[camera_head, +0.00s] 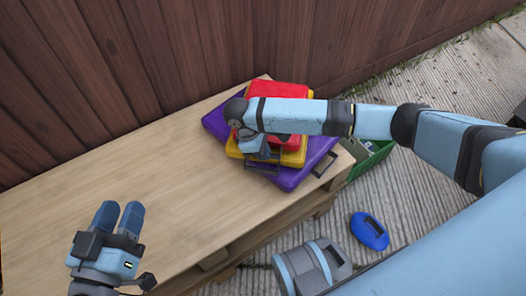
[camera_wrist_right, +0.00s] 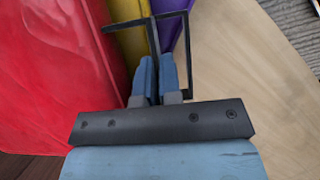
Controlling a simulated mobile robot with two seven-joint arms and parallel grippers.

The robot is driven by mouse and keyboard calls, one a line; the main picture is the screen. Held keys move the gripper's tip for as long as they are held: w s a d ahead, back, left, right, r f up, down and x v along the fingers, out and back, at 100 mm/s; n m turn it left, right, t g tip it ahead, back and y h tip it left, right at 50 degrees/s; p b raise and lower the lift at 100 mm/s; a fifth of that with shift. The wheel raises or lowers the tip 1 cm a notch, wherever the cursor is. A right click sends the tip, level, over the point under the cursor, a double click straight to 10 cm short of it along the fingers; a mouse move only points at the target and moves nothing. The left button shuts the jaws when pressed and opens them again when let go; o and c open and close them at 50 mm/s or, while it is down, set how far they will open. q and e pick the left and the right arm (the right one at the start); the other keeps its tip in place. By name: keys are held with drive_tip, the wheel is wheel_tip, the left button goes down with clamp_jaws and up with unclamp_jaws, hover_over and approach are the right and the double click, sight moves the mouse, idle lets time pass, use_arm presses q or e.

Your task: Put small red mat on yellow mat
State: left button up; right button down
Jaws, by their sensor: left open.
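The red mat (camera_head: 276,90) lies on top of the stack, partly hidden by my right arm; it fills the left of the right wrist view (camera_wrist_right: 55,75). The yellow mat (camera_head: 293,158) shows below it, with an edge in the right wrist view (camera_wrist_right: 131,40). My right gripper (camera_head: 262,150) is at the near side of the stack. Its fingers (camera_wrist_right: 154,60) are close together around a thin bar of a black handle (camera_wrist_right: 125,25); I cannot tell which mat bears it. My left gripper (camera_head: 120,206) is open and empty above the table's near left.
A larger purple mat (camera_head: 318,153) lies under the yellow one, on the right end of the wooden table (camera_head: 130,170). The table's left and middle are clear. A wooden fence (camera_head: 150,60) stands behind. A green crate (camera_head: 372,160) and blue object (camera_head: 369,231) are on the ground.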

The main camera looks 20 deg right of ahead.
drive_tip(key=c, duration=1.3)
unclamp_jaws()
drive_tip(key=p+v, duration=0.4)
drive_tip(key=v, duration=0.6)
drive_tip(key=shift+a+r+p, duration=0.1)
drive_tip(key=shift+r+p, duration=0.2)
drive_tip(key=shift+p, duration=0.05)
use_arm(q)
wheel_tip(320, 180, up, 6)
drive_tip(key=t, duration=0.2)
drive_tip(key=shift+s+a+n, duration=0.15)
drive_tip(key=shift+a+n, duration=0.15)
drive_tip(key=shift+a, duration=0.15)
use_arm(e)
drive_tip(key=shift+v, duration=0.8)
